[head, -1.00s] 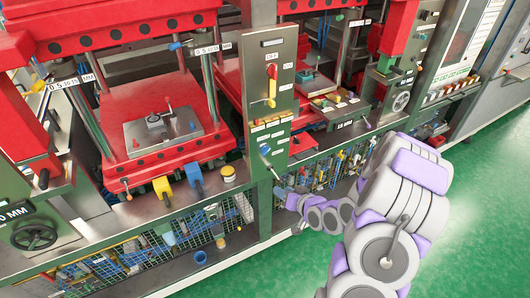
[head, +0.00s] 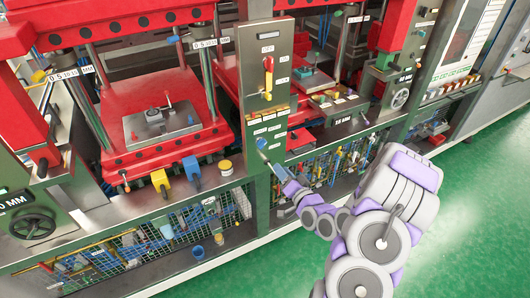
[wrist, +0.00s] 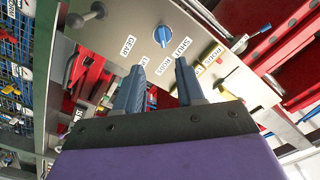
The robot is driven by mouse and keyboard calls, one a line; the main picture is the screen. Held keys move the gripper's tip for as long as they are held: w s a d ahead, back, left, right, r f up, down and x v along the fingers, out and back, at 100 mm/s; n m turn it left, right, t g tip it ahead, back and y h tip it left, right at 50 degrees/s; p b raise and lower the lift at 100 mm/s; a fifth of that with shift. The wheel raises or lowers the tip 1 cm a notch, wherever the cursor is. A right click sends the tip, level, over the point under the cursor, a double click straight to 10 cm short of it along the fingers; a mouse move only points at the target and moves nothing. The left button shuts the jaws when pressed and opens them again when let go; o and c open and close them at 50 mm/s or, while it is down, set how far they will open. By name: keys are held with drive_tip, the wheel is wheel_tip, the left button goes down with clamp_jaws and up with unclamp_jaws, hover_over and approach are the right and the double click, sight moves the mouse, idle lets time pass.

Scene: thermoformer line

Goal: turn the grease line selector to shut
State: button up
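The grease line selector appears to be the small blue knob (wrist: 162,36) on a pale metal plate in the wrist view. White printed labels surround it, tilted in this view; one seems to read SHUT, but the small print is hard to read. In the head view a blue knob (head: 262,143) sits low on the green column. My gripper (wrist: 158,72) is open and empty, its two blue-grey fingers pointing toward the knob. The knob lies beyond the fingertips, apart from them. In the head view my gripper (head: 280,172) is just below the knob.
A red and yellow lever (head: 268,77) is mounted higher on the same column. In the wrist view a dark ball-ended handle (wrist: 76,20) and a yellow handle (wrist: 226,95) stand near the plate. Red presses (head: 165,120) flank the column. Green floor (head: 460,220) is clear at right.

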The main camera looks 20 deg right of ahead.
sight(264, 146)
drive_tip(key=w+b, duration=0.2)
drive_tip(key=w, duration=0.2)
drive_tip(key=w+b, duration=0.3)
drive_tip(key=w, duration=0.2)
drive_tip(key=w+b, duration=0.2)
drive_tip(key=w, duration=0.2)
drive_tip(key=shift+w+a+r+b, duration=0.1)
drive_tip(key=shift+w+a+b, duration=0.15)
drive_tip(key=shift+w+b, duration=0.15)
clamp_jaws()
idle(0.4)
